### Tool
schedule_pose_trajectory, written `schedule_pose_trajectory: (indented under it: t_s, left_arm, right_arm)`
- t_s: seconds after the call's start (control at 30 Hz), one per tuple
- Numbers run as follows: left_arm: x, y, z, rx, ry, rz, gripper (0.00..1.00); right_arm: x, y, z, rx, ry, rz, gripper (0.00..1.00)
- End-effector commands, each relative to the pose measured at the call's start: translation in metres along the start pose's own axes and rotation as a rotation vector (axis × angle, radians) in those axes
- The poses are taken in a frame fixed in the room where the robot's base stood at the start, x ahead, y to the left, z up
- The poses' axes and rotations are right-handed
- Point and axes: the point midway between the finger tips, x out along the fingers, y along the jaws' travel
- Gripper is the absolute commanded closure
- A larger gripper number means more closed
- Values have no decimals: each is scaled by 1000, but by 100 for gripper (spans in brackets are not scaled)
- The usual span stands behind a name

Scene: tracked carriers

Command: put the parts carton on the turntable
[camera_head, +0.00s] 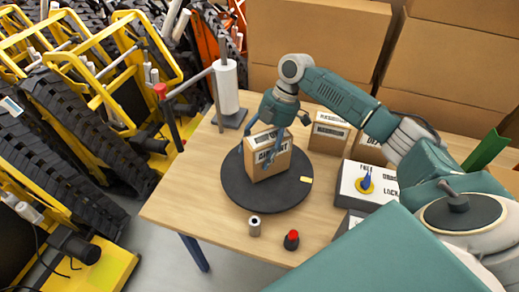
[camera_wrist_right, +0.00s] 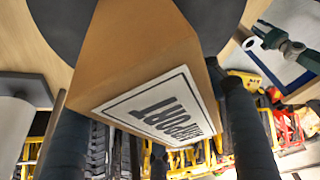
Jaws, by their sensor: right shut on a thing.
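The parts carton (camera_head: 268,161), a brown box with a white printed label, is upright over the dark round turntable (camera_head: 240,194). I cannot tell for sure whether its base touches the disc. My right gripper (camera_head: 263,150) reaches down from above and is shut on the carton, one finger on each side. In the right wrist view the carton (camera_wrist_right: 150,70) fills the middle between the two dark fingers, with the turntable (camera_wrist_right: 205,15) behind its base. A small teal arm part, seemingly my left arm, shows at upper right there; its fingers cannot be made out.
Other cartons (camera_head: 328,133) stand behind on the table (camera_head: 170,203). A white roll on a stand (camera_head: 226,88) is at the back left. A small metal cylinder (camera_head: 254,226) and a red-topped piece (camera_head: 291,240) stand in front. A white box (camera_head: 350,190) is at right.

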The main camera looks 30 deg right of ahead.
Motion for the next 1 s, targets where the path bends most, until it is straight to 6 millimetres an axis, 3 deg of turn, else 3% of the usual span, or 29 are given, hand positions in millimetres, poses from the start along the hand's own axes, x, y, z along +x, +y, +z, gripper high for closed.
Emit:
schedule_pose_trajectory:
  t_s: [0.17, 0.2, 0.3, 0.67, 0.77, 1.0]
  left_arm:
    - [0, 1, 0, 1, 0, 1, 60]
    - [0, 1, 0, 1, 1, 1, 60]
    - [0, 1, 0, 2, 1, 1, 60]
    - [2, 2, -1, 3, 1, 2, 60]
    - [6, 2, 0, 3, 1, 3, 60]
    - [21, 3, 1, 2, 1, 3, 60]
  right_arm:
    - [1, 0, 0, -1, 2, 1, 78]
    - [2, 0, 1, 0, 1, 0, 31]
    - [2, 0, 0, 0, 0, -1, 16]
    - [-3, 0, 0, 0, 0, 2, 16]
    - [-14, 1, 0, 0, 1, 3, 16]
    - [-66, 2, 0, -1, 1, 5, 16]
